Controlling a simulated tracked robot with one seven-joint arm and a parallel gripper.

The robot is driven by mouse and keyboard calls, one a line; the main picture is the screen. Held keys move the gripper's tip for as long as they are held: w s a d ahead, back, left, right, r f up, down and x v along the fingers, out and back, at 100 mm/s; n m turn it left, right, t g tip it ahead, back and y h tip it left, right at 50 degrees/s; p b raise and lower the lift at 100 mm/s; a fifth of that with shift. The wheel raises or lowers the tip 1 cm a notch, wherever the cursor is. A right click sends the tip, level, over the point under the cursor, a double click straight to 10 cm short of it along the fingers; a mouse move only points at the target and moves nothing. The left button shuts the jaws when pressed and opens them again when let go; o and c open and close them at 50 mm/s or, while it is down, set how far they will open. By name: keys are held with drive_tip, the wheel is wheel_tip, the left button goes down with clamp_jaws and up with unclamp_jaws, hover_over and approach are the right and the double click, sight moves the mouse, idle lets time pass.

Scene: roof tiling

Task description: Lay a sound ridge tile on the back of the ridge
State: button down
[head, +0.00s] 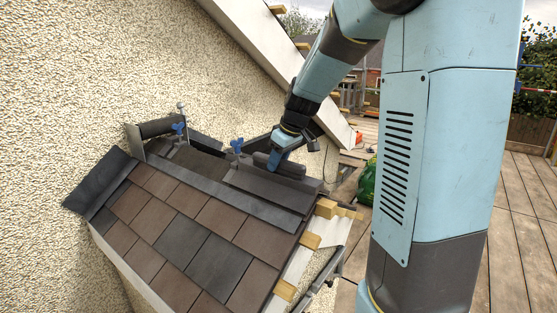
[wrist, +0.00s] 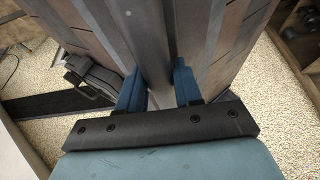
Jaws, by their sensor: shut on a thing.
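The small model roof (head: 190,215) has brown and dark grey tiles, with its ridge running along the top. My gripper (head: 276,164) is at the ridge, towards the right end, pointing down. In the wrist view my gripper's blue fingers (wrist: 158,88) are shut on a long dark grey ridge tile (wrist: 152,62) that passes between them. The tile lies along the ridge line with roof slopes on both sides. A dark grey ridge piece (head: 262,188) shows below the gripper in the head view. I cannot tell whether the held tile touches the ridge.
Two clamps with blue knobs (head: 179,127) (head: 236,146) stand along the ridge. A dark rolled piece (head: 160,127) lies at the far left end by the pebbled wall (head: 100,70). Wooden battens (head: 311,241) stick out at the right roof edge.

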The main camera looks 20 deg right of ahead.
drive_tip(key=c, duration=1.1)
unclamp_jaws()
drive_tip(key=shift+f, duration=0.1)
drive_tip(key=shift+c, duration=0.2)
drive_tip(key=o, duration=0.4)
